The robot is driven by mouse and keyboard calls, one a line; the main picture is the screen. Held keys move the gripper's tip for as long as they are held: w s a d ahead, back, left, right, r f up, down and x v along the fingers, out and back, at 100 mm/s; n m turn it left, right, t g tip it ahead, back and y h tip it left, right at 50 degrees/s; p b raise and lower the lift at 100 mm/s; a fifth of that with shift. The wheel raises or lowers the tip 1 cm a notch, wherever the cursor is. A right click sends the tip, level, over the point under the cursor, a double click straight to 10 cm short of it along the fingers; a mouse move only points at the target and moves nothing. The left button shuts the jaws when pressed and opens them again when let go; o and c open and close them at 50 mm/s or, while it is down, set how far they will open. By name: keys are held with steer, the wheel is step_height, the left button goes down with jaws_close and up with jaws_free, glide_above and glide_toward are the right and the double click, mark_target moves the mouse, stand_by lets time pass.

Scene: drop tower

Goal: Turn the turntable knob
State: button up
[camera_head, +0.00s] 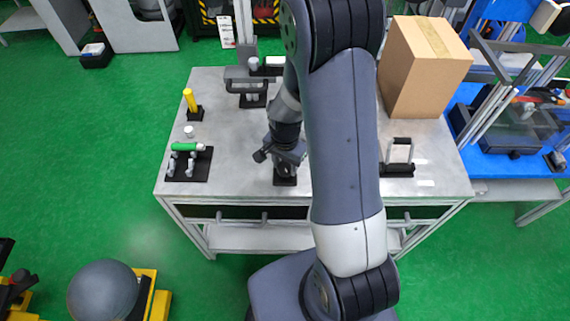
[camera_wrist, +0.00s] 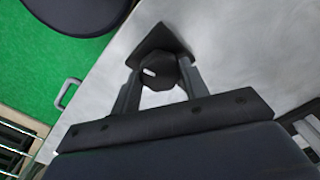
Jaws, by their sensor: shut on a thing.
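The turntable knob (camera_wrist: 157,72) is a dark, faceted knob with a small white mark, on a black square base plate (camera_wrist: 152,40). In the wrist view it sits between the two fingers of my gripper (camera_wrist: 160,72), which is shut on it. In the head view my gripper (camera_head: 284,162) points down at the middle front of the grey table, over the black base plate (camera_head: 285,181). The knob itself is hidden there by my gripper.
On the grey table (camera_head: 235,188) stand a yellow post (camera_head: 190,100), a green cylinder on a rack (camera_head: 186,147), a small white cylinder (camera_head: 189,131), a cardboard box (camera_head: 422,70) and a black-based handle (camera_head: 399,158). A device with a grey handle (camera_head: 250,84) stands behind my gripper.

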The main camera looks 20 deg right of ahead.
mark_target(285, 167)
steer(key=o, duration=1)
steer(key=shift+c, duration=0.2)
step_height(285, 167, up, 11)
stand_by(0.6)
steer(key=shift+f, duration=0.1)
step_height(285, 167, down, 11)
steer(key=shift+r, duration=0.2)
stand_by(0.5)
